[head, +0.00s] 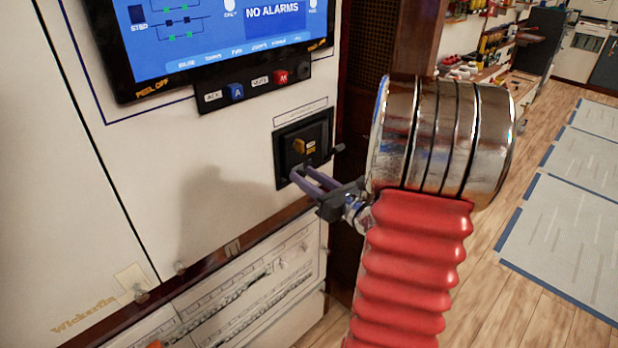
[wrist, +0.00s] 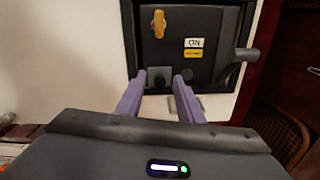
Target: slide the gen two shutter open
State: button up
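A black recessed unit (head: 303,148) is set in the cream panel. It carries a yellow lever (wrist: 159,24) and small white and yellow labels (wrist: 194,48), one of which seems to read ON. A dark knob (wrist: 160,77) sits low on its face. A grey peg (wrist: 246,53) sticks out at its right side. I cannot tell which part is the gen two shutter, and no such name is legible. My gripper (wrist: 164,78) has its two purple fingers apart, with the tips just below and around the knob. Whether they touch it is unclear. In the head view the fingers reach the unit's lower edge.
Above the unit are a blue screen (head: 220,35) and a strip with blue and red buttons (head: 255,90). A brown wooden rail (head: 240,250) runs below, over a lower panel of fine markings. Open floor with grey mats (head: 565,235) lies to the right.

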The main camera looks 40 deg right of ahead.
jog(key=shift+c, duration=0.3)
grip_shut()
dwell(0.4)
